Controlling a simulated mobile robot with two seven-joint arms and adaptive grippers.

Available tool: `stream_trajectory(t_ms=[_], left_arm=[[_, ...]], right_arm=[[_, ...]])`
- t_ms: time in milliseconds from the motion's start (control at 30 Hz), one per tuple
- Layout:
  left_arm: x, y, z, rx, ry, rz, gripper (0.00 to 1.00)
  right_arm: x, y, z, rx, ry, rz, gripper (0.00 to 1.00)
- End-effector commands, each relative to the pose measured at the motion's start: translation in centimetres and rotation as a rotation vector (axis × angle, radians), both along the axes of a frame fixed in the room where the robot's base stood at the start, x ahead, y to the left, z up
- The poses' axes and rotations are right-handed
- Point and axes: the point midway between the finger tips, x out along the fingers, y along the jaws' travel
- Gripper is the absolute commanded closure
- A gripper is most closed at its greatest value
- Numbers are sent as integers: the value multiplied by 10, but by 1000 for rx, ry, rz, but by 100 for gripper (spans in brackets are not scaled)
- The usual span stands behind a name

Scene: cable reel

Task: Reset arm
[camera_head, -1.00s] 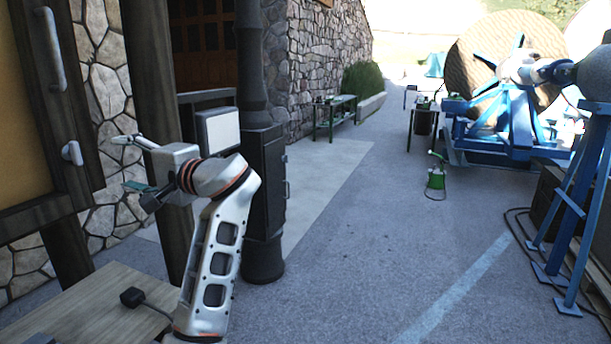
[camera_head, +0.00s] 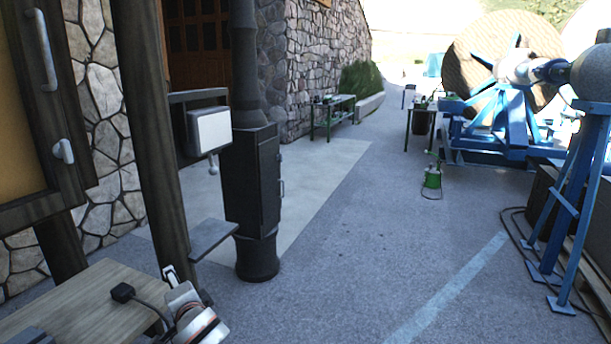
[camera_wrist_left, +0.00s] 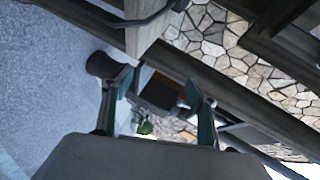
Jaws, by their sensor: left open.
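My left arm shows only at the bottom edge of the head view, where part of my wrist and left gripper (camera_head: 170,274) is low beside the right edge of a wooden table (camera_head: 75,300). In the left wrist view my left gripper (camera_wrist_left: 160,88) has its two green-padded fingers spread apart. Nothing is seen held between them. The rest of the left arm is cut off by the frame. My right arm and gripper are not in view.
A black plug with a cable (camera_head: 123,292) lies on the table near the gripper. A wooden post (camera_head: 150,130) and small grey shelf (camera_head: 215,237) stand just behind. A black stove (camera_head: 252,180) is farther back. Open paving (camera_head: 350,250) lies to the right.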

Motion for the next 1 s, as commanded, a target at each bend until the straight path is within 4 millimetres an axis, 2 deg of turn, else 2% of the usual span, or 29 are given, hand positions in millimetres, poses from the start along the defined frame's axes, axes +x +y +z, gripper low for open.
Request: stream_trajectory(t_ms=[33,200,300,433,533,600,700,833,1000], left_arm=[[-15,-6,-36,-50,14,-40,42],[-69,-35,-131,-272,33,-165,42],[-111,-53,-177,-416,45,-217,42],[-175,-75,-223,-614,58,-258,42],[-225,-91,-247,-772,65,-269,42],[-257,-100,-257,-872,68,-267,42],[-294,-109,-264,-988,67,-255,42],[-321,-115,-267,-1079,63,-239,42],[-329,-117,-267,-1109,61,-232,42]], right_arm=[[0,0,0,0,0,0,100],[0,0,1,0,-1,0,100],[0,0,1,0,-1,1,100],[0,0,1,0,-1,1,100],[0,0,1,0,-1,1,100],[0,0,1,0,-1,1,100],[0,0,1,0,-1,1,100],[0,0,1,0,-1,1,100],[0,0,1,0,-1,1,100]])
